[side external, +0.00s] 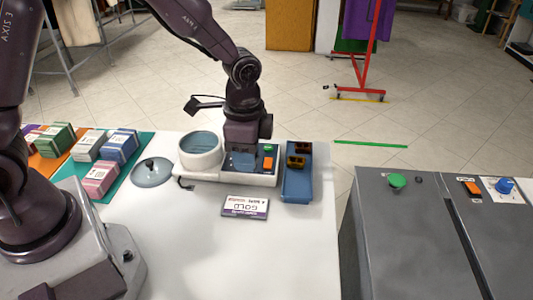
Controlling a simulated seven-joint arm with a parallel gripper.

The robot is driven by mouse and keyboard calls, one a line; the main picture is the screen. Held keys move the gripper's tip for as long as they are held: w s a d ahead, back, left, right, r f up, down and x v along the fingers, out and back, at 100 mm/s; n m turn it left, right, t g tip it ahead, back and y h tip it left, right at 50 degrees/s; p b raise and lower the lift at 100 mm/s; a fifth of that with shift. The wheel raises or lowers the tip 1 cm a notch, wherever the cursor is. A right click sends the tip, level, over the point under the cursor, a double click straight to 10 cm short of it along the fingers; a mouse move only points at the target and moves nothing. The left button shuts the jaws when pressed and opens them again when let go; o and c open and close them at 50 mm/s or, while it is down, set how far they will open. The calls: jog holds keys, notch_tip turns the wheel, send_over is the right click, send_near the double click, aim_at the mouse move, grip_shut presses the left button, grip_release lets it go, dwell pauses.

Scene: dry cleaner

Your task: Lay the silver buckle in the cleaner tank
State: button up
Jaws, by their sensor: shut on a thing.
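The cleaner tank (200,154) is a round white basin with a blue-grey inside, open at the top, at the left end of a white cleaner unit (262,180). Its round lid (152,173) lies on the table to the left. My gripper (243,153) points down over the unit's control panel, right of the tank. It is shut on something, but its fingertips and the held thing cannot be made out. I cannot pick out the silver buckle anywhere. A blue tray (297,190) right of the unit holds dark and gold-brown pieces.
A card reading GOLD (245,207) lies in front of the unit. The panel has a green button and an orange switch (267,163). Stacked tag bundles (100,175) stand at the left. A grey machine (430,235) stands apart at the right. The table's front is clear.

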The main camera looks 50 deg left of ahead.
jog(key=a+f+n, duration=0.3)
jog(key=a+n, duration=0.3)
jog(key=a, duration=1.6)
jog(key=shift+w+f, duration=0.1)
jog(key=shift+f, duration=3.95)
jog(key=o, duration=1)
